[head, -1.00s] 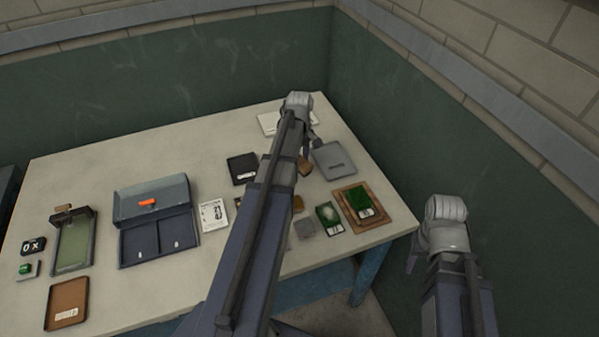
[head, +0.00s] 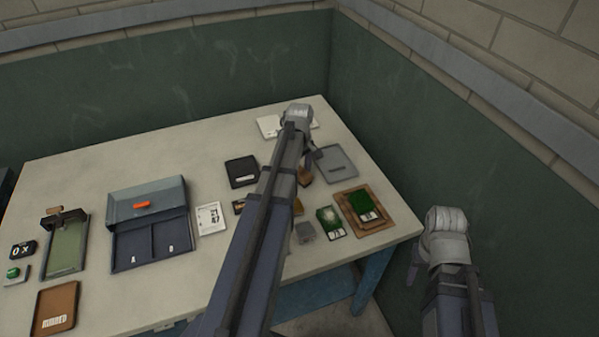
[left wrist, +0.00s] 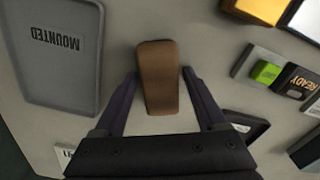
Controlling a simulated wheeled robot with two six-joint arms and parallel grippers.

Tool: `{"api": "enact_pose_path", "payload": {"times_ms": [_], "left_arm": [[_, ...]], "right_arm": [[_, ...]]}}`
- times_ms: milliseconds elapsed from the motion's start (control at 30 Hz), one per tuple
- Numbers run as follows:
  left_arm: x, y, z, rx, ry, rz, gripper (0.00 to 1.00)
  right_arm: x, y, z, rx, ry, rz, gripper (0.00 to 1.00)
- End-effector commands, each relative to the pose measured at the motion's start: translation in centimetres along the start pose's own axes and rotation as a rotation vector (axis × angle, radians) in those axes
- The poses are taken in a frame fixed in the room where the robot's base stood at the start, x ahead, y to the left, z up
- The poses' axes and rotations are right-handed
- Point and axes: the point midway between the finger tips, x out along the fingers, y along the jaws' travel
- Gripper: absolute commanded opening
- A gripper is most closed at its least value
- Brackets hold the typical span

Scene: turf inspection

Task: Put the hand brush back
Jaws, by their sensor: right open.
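The hand brush (left wrist: 158,78) shows in the left wrist view as a brown, rounded block. It lies between the fingertips of my left gripper (left wrist: 160,76), with a gap on both sides, so the gripper is open around it. In the head view a small brown part of the brush (head: 305,177) shows beside my left arm, left of the grey tray; the arm hides the rest. My left gripper (head: 310,157) is largely hidden there too. My right gripper (head: 413,266) is open, off the table's right edge, away from the brush.
The grey tray marked MOUNTED (left wrist: 88,88) lies close left of the brush in the left wrist view. A black tray (head: 241,171), a blue-grey two-compartment box (head: 148,205) and a turf sample on a brown board (head: 362,206) stand on the table. A wall is behind.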

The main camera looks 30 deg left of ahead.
Motion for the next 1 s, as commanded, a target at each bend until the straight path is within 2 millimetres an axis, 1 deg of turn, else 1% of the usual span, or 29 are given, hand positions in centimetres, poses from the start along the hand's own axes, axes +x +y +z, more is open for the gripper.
{"api": "enact_pose_path", "payload": {"times_ms": [67, 367, 567, 767, 1000], "left_arm": [[0.0, 0.0, 0.0, 0.0, 0.0, 0.0, 0.82], [-0.1, 0.0, 0.0, 0.0, 0.0, 0.0, 0.82], [-1.2, 0.0, 0.0, 0.0, 0.0, 0.0, 0.82], [-3.5, 0.0, 0.0, 0.0, 0.0, 0.0, 0.82], [-7.2, 0.0, 0.0, 0.0, 0.0, 0.0, 0.82]], "right_arm": [[0.0, 0.0, 0.0, 0.0, 0.0, 0.0, 0.5], [-0.1, 0.0, 0.0, 0.0, 0.0, 0.0, 0.5], [-1.2, 0.1, 0.1, 0.0, 0.0, 0.0, 0.5], [-3.5, 0.3, 0.2, 0.0, 0.0, 0.0, 0.5], [-7.2, 0.7, 0.4, 0.0, 0.0, 0.0, 0.5]]}}
